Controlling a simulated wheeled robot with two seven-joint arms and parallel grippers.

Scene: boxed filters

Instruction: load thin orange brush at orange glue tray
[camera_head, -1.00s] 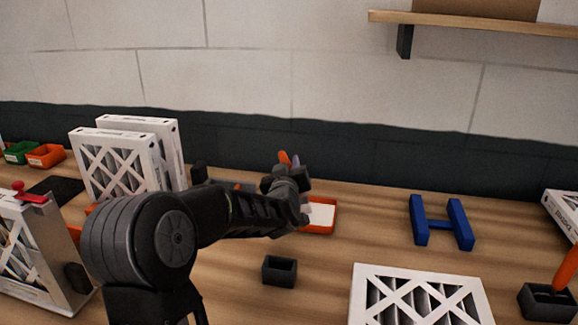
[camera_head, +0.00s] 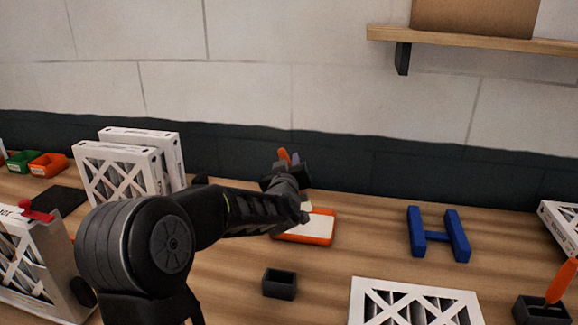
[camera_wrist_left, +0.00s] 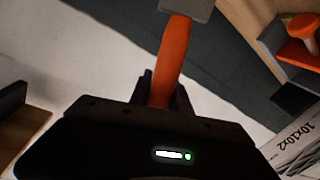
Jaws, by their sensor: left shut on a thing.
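The thin orange brush shows as an orange handle (camera_head: 284,155) sticking up from my left gripper (camera_head: 289,178). My left gripper is shut on this handle, which also shows in the left wrist view (camera_wrist_left: 173,60) between the fingers (camera_wrist_left: 163,95), with a grey part at its upper end. The orange glue tray (camera_head: 320,239), with a pale inside, lies on the table just below and beside the gripper; its left part is hidden by my arm. The brush's lower end is a small pale tip near the tray; I cannot tell whether it touches. My right gripper is not in view.
A small dark holder (camera_head: 279,285) stands empty in front of the tray. Another orange-handled tool (camera_head: 561,282) stands in a dark holder (camera_head: 540,311) at right. A blue H-shaped stand (camera_head: 438,236) and white filters (camera_head: 415,304) lie nearby. Table between tray and blue stand is clear.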

